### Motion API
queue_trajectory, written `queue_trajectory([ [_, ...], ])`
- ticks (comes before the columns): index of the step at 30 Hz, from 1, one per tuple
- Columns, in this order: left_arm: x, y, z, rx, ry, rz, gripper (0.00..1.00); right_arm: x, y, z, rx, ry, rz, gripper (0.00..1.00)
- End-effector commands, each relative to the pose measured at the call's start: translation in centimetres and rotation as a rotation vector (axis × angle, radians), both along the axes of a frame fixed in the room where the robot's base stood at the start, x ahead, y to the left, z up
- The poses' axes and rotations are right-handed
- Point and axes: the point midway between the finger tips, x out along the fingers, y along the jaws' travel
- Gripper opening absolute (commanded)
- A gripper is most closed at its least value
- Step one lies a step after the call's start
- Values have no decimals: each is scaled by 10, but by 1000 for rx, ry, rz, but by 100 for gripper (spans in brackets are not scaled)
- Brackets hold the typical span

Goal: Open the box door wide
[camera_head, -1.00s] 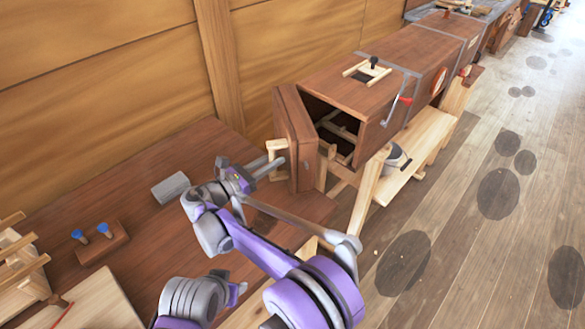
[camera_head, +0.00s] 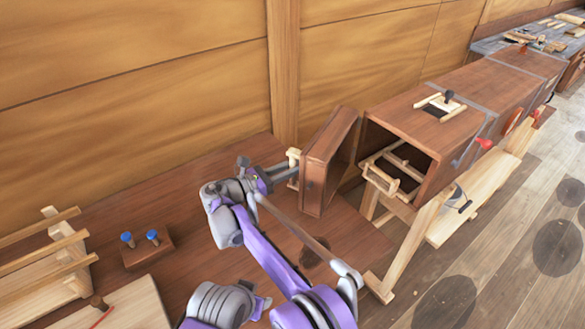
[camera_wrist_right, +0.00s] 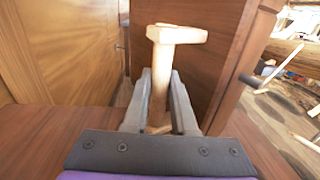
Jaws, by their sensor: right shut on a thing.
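The box (camera_head: 420,118) is a long brown wooden case with its near end open. Its door (camera_head: 316,170) is a brown panel standing ajar to the left of the opening, its far edge close to the box's back corner. Part of the door's inner side shows. My right gripper (camera_head: 291,172) is at the door's outer face, shut on a pale wooden handle. In the right wrist view, the T-shaped handle (camera_wrist_right: 161,75) stands between the fingers (camera_wrist_right: 158,110), with the door (camera_wrist_right: 190,60) behind it. My left gripper is not clearly visible.
A wooden wall (camera_head: 130,80) with an upright post (camera_head: 285,75) stands behind. A brown bench top (camera_head: 185,210) holds a block with blue pegs (camera_head: 148,250) and a pale rack (camera_head: 60,260). A pale trestle (camera_head: 415,245) supports the box. Open floor lies at right.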

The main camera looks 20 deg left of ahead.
Motion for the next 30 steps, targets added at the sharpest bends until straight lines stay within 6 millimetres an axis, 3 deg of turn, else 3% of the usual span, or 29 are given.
queue_trajectory([
  [14, 0, 0, 0, 0, 0, 0, 50, 0, 0, -1, 3, 3, 1, 0],
  [15, 0, 0, 0, 0, 0, 0, 50, 0, 0, -1, 3, 3, 1, 32],
  [19, 0, 0, 0, 0, 0, 0, 50, 0, 0, -1, 2, 2, 0, 55],
  [30, 0, 0, -1, 0, 0, 0, 50, 0, 0, -1, 1, 2, 0, 55],
])
